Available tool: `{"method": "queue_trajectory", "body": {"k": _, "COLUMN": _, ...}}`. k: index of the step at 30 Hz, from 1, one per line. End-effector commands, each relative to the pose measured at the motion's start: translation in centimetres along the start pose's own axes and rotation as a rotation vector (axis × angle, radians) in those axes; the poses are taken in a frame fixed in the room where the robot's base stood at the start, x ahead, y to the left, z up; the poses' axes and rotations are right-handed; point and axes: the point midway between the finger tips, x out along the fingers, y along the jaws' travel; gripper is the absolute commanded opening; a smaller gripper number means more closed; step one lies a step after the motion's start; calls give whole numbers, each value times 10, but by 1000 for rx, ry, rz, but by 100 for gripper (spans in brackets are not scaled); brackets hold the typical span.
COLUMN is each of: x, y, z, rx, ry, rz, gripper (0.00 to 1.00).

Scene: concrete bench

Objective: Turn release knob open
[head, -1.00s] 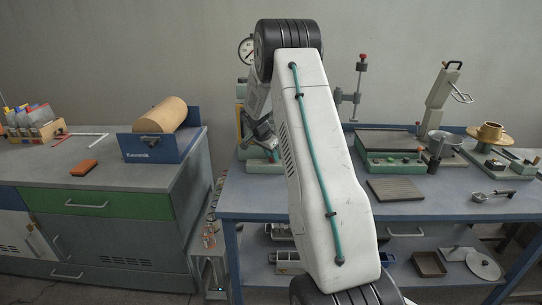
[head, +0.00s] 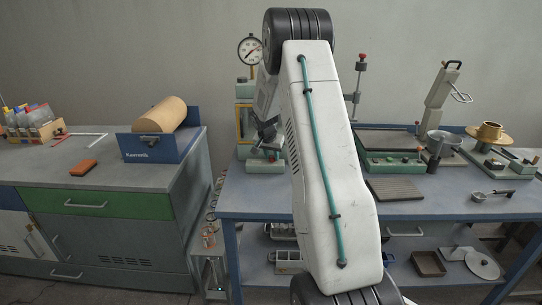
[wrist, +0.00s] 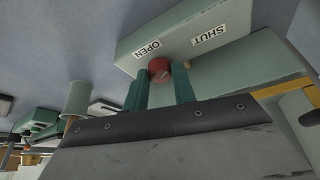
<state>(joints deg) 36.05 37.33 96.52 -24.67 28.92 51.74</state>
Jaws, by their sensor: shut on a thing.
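The red release knob (wrist: 160,66) sits on a pale green panel (wrist: 225,14) in the wrist view, close beside the OPEN label (wrist: 147,49). The SHUT label (wrist: 208,36) is further right on the same panel. My gripper (wrist: 160,78) has its two teal fingers on either side of the knob and is shut on it. Which label the knob points to is not clear.
My arm covers the middle of the head view. On the blue bench right of it are a green-based tray (head: 385,140), a grey plate (head: 395,189) and a brass-coloured part (head: 487,134). A pale green cylinder (wrist: 76,98) stands left of my fingers in the wrist view.

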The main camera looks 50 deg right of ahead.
Motion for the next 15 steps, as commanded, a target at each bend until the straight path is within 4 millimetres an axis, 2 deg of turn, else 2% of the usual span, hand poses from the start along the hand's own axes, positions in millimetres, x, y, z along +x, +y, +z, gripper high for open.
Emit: {"method": "queue_trajectory", "body": {"k": 15, "x": 1, "y": 7, "z": 0, "rx": -441, "ry": -5, "rz": -186, "gripper": 3}}
